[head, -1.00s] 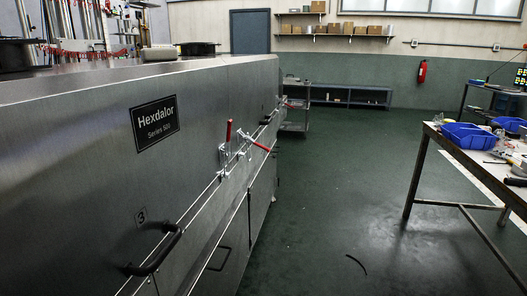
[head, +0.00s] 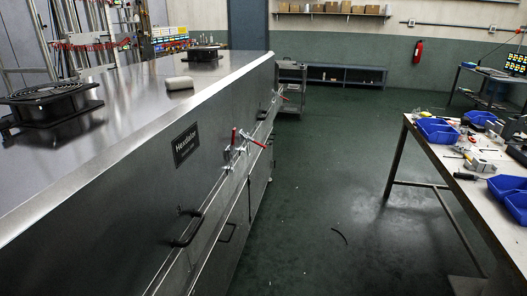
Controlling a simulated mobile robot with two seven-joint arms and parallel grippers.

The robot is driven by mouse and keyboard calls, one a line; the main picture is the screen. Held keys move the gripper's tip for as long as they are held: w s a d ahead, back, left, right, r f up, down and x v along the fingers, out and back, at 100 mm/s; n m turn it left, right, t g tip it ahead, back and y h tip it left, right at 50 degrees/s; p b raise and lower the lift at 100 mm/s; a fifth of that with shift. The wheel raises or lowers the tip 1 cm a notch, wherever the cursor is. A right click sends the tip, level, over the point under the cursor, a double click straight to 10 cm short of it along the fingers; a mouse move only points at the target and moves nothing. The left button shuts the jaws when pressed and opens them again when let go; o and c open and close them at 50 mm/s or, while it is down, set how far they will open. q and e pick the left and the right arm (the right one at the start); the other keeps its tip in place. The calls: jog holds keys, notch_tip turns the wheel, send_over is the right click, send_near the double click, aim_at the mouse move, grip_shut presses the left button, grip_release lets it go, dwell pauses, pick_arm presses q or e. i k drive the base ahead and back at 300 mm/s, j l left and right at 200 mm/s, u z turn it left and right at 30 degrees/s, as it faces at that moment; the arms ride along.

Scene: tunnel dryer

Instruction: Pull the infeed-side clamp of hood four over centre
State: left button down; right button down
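Two red-handled toggle clamps sit close together at the seam on the side of the long steel dryer (head: 120,165). The nearer clamp (head: 233,137) has its handle standing upright. The other clamp (head: 254,141) has its handle slanting out over the aisle. A further small red handle (head: 280,89) shows at the far end of the side. No hood number is readable now, so I cannot tell which clamp belongs to hood four. Neither of my grippers is in view.
A black hood handle (head: 187,228) projects from the near side. Black fans (head: 52,104) and a pale roll (head: 179,84) sit on top. A workbench (head: 455,180) with blue bins stands right. The green aisle between is mostly clear, with a dark curved strip (head: 340,236) on the floor.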

aim_at(255, 142)
jog(key=z, duration=1.3)
jog(key=i+u, duration=0.15)
jog(key=i, duration=0.8)
jog(key=i+l+u, duration=0.15)
jog(key=i, duration=0.8)
jog(key=i+j+u, duration=0.1)
jog(key=i+u, duration=0.7)
jog(key=i+l+u, duration=0.2)
jog(key=i+u, duration=0.15)
jog(key=u, duration=0.6)
